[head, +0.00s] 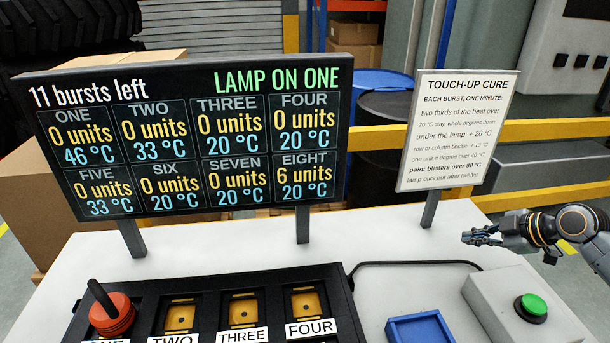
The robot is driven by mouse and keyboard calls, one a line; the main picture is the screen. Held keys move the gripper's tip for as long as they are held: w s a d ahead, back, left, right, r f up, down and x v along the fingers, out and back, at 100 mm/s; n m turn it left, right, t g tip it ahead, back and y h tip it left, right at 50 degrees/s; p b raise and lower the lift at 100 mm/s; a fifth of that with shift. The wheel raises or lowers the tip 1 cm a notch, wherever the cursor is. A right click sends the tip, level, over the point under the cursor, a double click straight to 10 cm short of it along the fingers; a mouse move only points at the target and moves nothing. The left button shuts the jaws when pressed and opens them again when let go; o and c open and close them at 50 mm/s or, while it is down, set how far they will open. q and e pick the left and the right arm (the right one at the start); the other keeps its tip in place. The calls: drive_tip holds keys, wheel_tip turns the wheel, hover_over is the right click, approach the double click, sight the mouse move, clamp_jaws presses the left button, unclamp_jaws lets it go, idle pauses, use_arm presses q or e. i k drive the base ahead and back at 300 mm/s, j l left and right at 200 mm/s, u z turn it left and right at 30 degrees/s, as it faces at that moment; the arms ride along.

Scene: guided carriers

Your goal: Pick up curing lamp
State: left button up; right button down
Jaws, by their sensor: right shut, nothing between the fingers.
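The curing lamp (113,317), a round orange-red body with a black upright handle, sits at the lower left on the place labelled ONE of a black rack (262,276). The display board (190,140) reads "11 bursts left" and "LAMP ON ONE". ONE shows 0 units, 46 °C; TWO and FIVE show 0 units, 33 °C; EIGHT shows 6 units, 20 °C; the others show 0 units, 20 °C. My right gripper (470,238) is shut and empty at the right, far from the lamp. My left gripper is out of view. The rack's near part is cut off.
Places TWO, THREE and FOUR hold yellow plates (243,311). A blue tray (421,328) and a box with a green button (532,306) stand to the right. A rules sign (457,130) and a black cable (410,263) are behind. The white tabletop (390,232) is clear around the sign's post.

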sight(112, 314)
drive_tip(key=u, duration=1.35)
